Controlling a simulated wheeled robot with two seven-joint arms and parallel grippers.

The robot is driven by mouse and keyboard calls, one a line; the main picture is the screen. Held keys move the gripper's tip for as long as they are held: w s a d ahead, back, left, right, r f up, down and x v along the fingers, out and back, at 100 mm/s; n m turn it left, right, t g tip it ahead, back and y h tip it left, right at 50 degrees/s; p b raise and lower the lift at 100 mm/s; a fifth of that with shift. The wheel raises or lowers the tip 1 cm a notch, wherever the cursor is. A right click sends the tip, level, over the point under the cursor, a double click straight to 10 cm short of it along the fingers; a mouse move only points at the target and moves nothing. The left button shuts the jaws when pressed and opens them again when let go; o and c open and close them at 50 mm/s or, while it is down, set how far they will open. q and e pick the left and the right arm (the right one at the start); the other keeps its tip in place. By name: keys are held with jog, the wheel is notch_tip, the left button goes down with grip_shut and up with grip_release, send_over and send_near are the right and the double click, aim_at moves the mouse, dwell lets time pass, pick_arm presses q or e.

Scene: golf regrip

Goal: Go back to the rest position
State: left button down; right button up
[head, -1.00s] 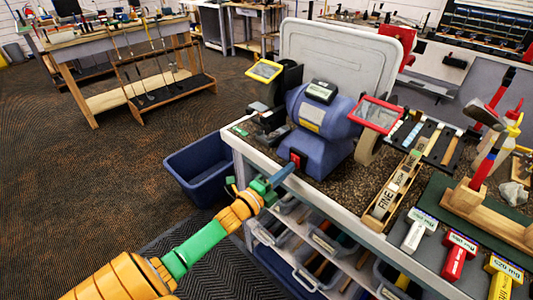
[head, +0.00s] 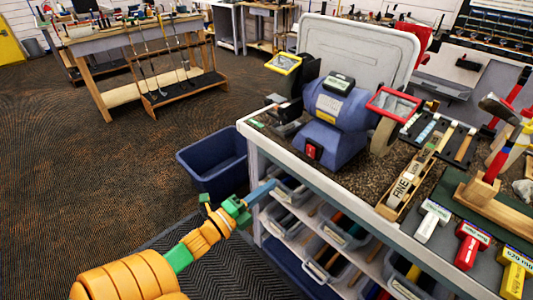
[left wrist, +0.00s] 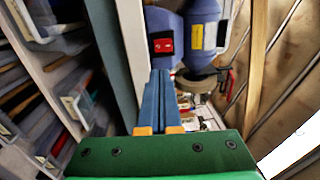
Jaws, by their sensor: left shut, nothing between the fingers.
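My left gripper (head: 262,190) is shut and empty, its blue fingers pressed together. In the head view it is in front of the workbench's left front corner, below the bench top (head: 245,128) and clear of it. In the left wrist view the shut fingers (left wrist: 158,95) point toward the blue bench grinder (left wrist: 200,30) and its red switch (left wrist: 163,45), apart from both. The grinder (head: 335,115) stands on the bench in the head view. My right gripper is not in view.
A blue bin (head: 213,165) stands on the floor left of the bench. Open drawers of clear plastic (head: 290,190) sit on the shelves below the top. Brushes (head: 470,245), a sharpening stone (head: 405,185) and hammers lie or stand at the right. Open floor (head: 110,165) is at left.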

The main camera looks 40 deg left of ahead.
pick_arm(q)
jog(key=s+d+f+n+g+y, duration=0.1)
jog(key=s+f+n+g, duration=0.25)
jog(key=f, duration=0.55)
jog(key=s+f+n+g+y, duration=0.1)
jog(key=s+f+n+g, duration=0.25)
jog(key=f, duration=0.55)
jog(key=s+d+f+n+g+y, duration=0.1)
jog(key=s+f+n+g, duration=0.2)
jog(key=f, duration=0.6)
jog(key=s+d+f+n+g, duration=0.3)
jog(key=s+d+f+g, duration=0.1)
jog(key=s, duration=0.6)
jog(key=s+d+f+n+g+h, duration=0.1)
jog(key=s+d+f+n+g, duration=0.2)
jog(key=s+d+f, duration=0.3)
jog(key=s+f, duration=0.2)
jog(key=s, duration=0.2)
jog(key=shift+s+f+n+g, duration=0.15)
jog(key=shift+f+n+g, duration=0.15)
jog(key=shift+g, duration=0.1)
